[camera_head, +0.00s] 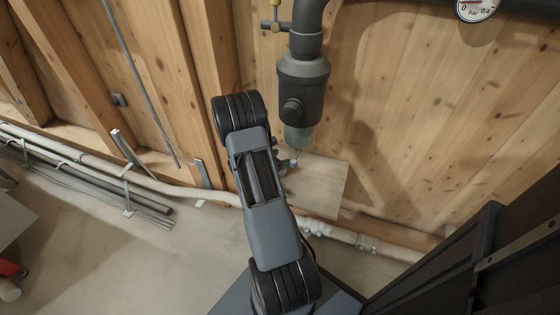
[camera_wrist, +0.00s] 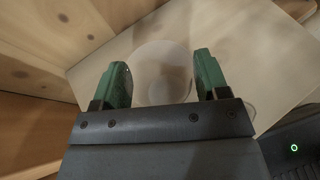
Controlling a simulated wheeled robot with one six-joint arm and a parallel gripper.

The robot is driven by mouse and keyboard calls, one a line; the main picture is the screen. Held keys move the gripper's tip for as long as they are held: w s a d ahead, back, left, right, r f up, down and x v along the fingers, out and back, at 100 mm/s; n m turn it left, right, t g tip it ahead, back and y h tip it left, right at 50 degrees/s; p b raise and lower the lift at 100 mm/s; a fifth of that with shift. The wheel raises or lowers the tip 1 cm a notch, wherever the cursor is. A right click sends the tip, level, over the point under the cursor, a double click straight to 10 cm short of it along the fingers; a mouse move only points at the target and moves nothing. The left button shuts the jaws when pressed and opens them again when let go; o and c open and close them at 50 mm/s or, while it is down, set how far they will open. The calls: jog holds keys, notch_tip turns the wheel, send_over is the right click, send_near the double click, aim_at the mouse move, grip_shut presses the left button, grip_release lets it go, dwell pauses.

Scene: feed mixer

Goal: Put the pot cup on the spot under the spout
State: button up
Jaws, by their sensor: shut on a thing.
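The pot cup (camera_wrist: 160,72) shows in the wrist view as a pale, see-through round shape between the two green fingers of my gripper (camera_wrist: 162,84). My gripper is shut on it. The cup is over or on a pale wooden board (camera_wrist: 245,45); I cannot tell if it touches. In the head view the spout (camera_head: 298,138) is a greenish, see-through end below a dark grey fitting, above the board (camera_head: 325,180). My gripper (camera_head: 288,165) is close below the spout, mostly hidden behind my arm. The spot under the spout is not clearly visible.
A wooden plank wall (camera_head: 400,120) stands right behind the board. A pale pipe (camera_head: 340,235) runs low in front of the board. A dark cabinet-like body (camera_head: 470,260) fills the lower right. A gauge (camera_head: 476,8) is at the top right.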

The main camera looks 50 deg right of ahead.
jog(key=shift+d+f, duration=0.2)
jog(key=shift+f, duration=0.25)
jog(key=shift+r, duration=0.1)
jog(key=o, duration=0.9)
